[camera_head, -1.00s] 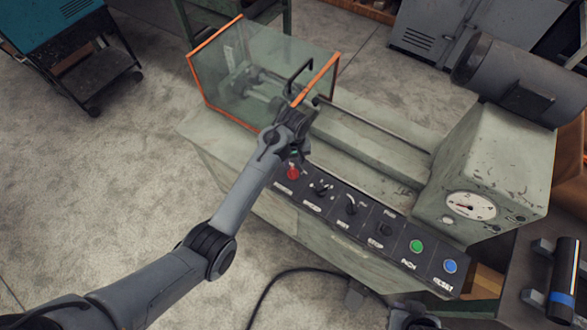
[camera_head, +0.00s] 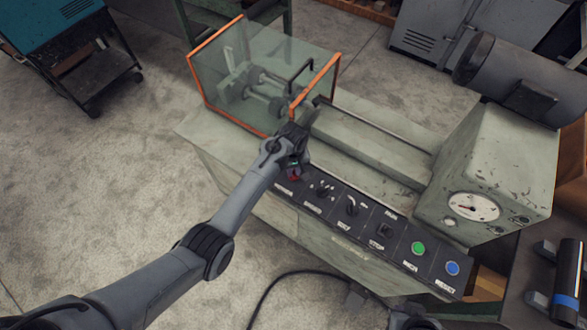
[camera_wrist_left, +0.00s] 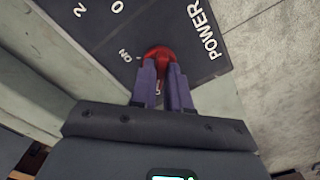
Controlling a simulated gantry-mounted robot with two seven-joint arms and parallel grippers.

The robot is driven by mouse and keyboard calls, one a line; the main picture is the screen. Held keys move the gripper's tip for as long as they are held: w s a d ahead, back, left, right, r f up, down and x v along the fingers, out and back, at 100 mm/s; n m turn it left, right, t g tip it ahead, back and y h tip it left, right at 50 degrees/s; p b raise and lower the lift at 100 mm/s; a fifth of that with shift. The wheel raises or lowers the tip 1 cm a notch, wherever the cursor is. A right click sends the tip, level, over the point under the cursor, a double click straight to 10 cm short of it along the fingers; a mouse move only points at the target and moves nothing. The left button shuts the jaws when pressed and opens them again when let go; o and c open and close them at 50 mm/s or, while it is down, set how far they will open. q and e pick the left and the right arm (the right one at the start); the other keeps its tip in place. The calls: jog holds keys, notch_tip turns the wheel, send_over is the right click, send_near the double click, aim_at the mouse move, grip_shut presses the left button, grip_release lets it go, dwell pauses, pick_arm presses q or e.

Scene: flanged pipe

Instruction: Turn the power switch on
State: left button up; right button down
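The power switch is a red knob (camera_head: 294,175) at the left end of the black control panel on the machine's front. In the left wrist view the knob (camera_wrist_left: 158,53) shows with the word POWER to its right and ON to its left. My left gripper (camera_wrist_left: 162,72) has its two purple fingers close together, one on each side of the red knob, with red showing between them. In the head view the left gripper (camera_head: 294,160) partly covers the knob. Dark parts at the bottom edge may be my right arm; its fingers cannot be made out.
The panel also holds several black knobs, a green button (camera_head: 418,248) and a blue button (camera_head: 452,268). A clear guard with orange edges (camera_head: 320,88) stands just behind the left gripper. A round gauge (camera_head: 473,206) is at the right.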

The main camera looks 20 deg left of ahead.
pick_arm(q)
grip_shut()
